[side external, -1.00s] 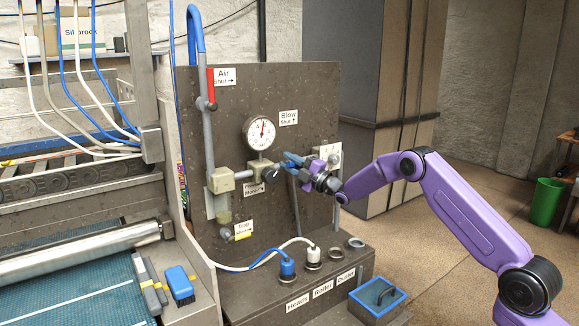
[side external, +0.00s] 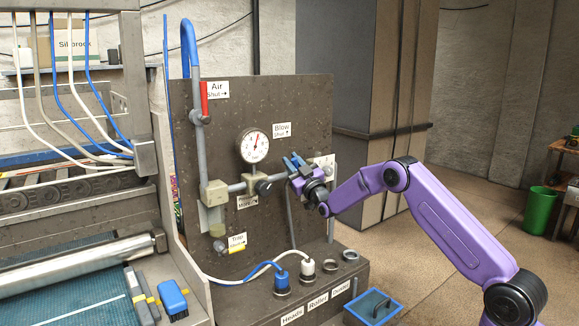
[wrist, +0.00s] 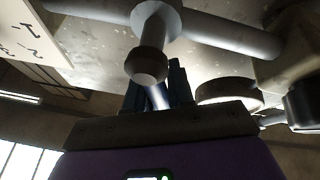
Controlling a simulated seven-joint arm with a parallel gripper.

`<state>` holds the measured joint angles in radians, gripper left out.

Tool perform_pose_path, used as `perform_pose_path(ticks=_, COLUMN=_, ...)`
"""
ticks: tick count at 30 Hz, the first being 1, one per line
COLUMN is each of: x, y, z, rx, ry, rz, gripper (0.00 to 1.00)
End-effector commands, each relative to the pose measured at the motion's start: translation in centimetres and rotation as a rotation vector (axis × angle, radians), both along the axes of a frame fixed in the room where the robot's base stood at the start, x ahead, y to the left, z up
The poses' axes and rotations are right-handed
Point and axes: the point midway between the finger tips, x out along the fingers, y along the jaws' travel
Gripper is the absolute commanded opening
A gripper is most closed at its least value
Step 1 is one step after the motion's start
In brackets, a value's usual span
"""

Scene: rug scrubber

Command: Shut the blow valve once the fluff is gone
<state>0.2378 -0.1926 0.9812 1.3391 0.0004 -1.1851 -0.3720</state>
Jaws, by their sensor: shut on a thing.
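The blow valve sits on the pipe of the upright panel (side external: 330,110), below the "Blow" label (side external: 282,130). My gripper (side external: 292,160) is at this valve in the side view, with its blue fingers tilted up and left. They hide most of the valve there. In the wrist view the dark fingers (wrist: 155,90) are closed around a pale, narrow piece (wrist: 157,97), which looks like the valve lever. A stubby valve body with a round cap (wrist: 148,62) shows just beyond it on the pipe. I cannot make out any fluff.
A round gauge (side external: 253,145) and a dark knob (side external: 263,187) are close left of my gripper. A red air lever (side external: 204,97) stands higher left. Blue and white hose plugs (side external: 281,283) are on the ledge below. A blue-rimmed tray (side external: 373,307) stands lower right.

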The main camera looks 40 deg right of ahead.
Motion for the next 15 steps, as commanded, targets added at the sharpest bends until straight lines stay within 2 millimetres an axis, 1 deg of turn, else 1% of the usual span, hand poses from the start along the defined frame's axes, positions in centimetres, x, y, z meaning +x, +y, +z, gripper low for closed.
perform_pose_path(ticks=6, x=0.0, y=-0.8, z=0.1, rx=0.168, ry=0.001, rz=0.0, gripper=0.0)
perform_pose_path(ticks=15, x=0.0, y=-1.6, z=0.1, rx=0.314, ry=0.002, rz=-0.001, gripper=0.0)
